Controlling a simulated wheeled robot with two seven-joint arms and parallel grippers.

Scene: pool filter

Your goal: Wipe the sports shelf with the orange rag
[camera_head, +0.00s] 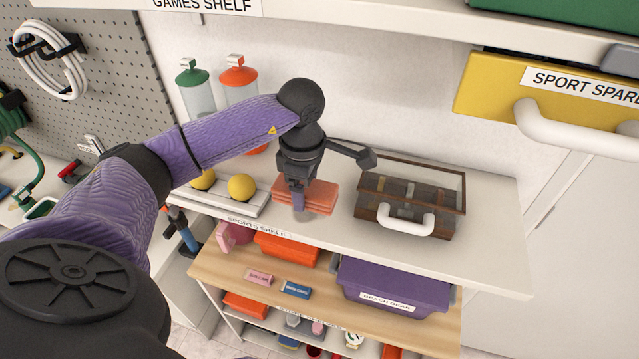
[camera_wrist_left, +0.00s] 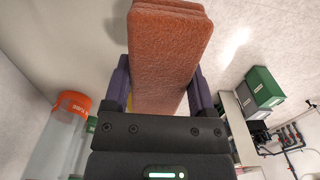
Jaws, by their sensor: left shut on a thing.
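The orange rag (camera_head: 318,193), a folded stack of layers, is at the middle of the sports shelf (camera_head: 480,250). My left gripper (camera_head: 298,200) points down and is shut on the rag. In the left wrist view the rag (camera_wrist_left: 170,45) lies between the two fingers of the left gripper (camera_wrist_left: 162,85). A greyish round patch (camera_head: 303,215) shows on the shelf top just in front of the rag. I cannot tell whether the rag touches the shelf. My right gripper is not in view.
A brown glass-lidded case (camera_head: 440,205) with a white handle stands right of the rag. A tray (camera_head: 222,200) with yellow balls stands left. Green-topped (camera_head: 197,95) and orange-topped (camera_head: 238,88) bottles stand behind. The shelf's right end is clear. The games shelf (camera_head: 330,22) overhangs above.

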